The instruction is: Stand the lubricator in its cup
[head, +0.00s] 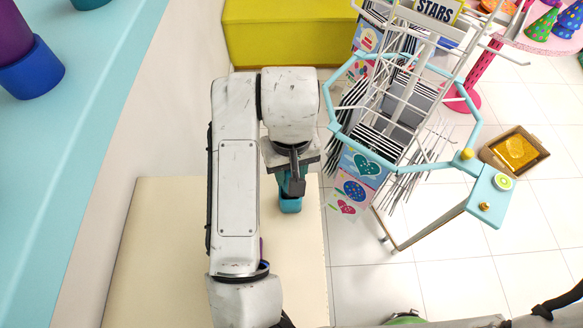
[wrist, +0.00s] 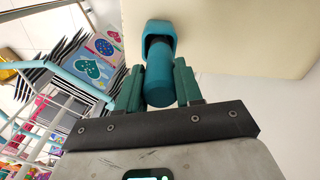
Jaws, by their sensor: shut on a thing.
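My gripper (head: 291,182) points down over the cream tabletop (head: 165,250). In the wrist view its two green fingers (wrist: 159,78) are shut on a blue cylinder, which I take as the lubricator (wrist: 160,88). At the cylinder's far end is a lighter teal, rounded-square piece (wrist: 161,27) with a dark hollow, which also shows below the gripper in the head view (head: 291,205). I cannot tell whether this piece is part of the lubricator or its cup, or whether it touches the tabletop.
A turquoise-framed display rack (head: 430,165) with cards stands right of the tabletop. A yellow-green bench (head: 290,35) is behind. A purple-and-blue object (head: 30,68) stands on the turquoise counter (head: 95,75) at left. The tabletop left of my arm is clear.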

